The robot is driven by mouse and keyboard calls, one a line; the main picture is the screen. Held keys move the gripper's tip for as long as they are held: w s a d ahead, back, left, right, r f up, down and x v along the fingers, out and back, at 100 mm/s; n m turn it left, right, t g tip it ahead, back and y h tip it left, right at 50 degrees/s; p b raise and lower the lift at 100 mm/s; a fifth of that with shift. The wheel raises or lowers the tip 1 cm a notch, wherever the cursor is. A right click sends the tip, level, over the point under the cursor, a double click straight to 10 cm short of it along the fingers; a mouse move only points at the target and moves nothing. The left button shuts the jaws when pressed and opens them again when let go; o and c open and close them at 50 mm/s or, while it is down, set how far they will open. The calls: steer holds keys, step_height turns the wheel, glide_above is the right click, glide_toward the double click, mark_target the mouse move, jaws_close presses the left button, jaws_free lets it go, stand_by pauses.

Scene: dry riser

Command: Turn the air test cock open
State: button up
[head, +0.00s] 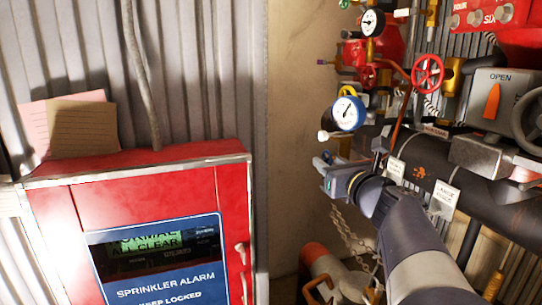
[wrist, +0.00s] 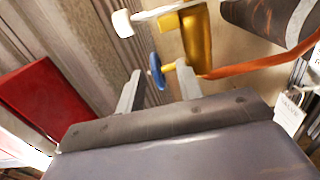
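A brass fitting (wrist: 183,40) stands in front of my gripper in the wrist view. A pale lever with a white knob (wrist: 122,23) reaches left from it; the knob also shows in the head view (head: 323,135) below the blue-rimmed gauge (head: 344,113). This looks like the air test cock, but I see no label on it. A blue disc (wrist: 156,70), likely the gauge edge-on, shows between my fingers. My gripper (head: 321,165) is open and empty below the knob, apart from it. Its fingers (wrist: 158,88) show in the wrist view.
A red sprinkler alarm cabinet (head: 150,190) stands at left. Right of my gripper are a dark pipe (head: 440,175) with hanging tags, a red handwheel (head: 428,73) and a grey box (head: 495,95) with an orange pointer. A chain (head: 350,235) hangs below. Bare wall (head: 295,130) lies left of my gripper.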

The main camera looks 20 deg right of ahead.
mark_target(322, 158)
steer(key=shift+w, duration=1.55)
jaws_close()
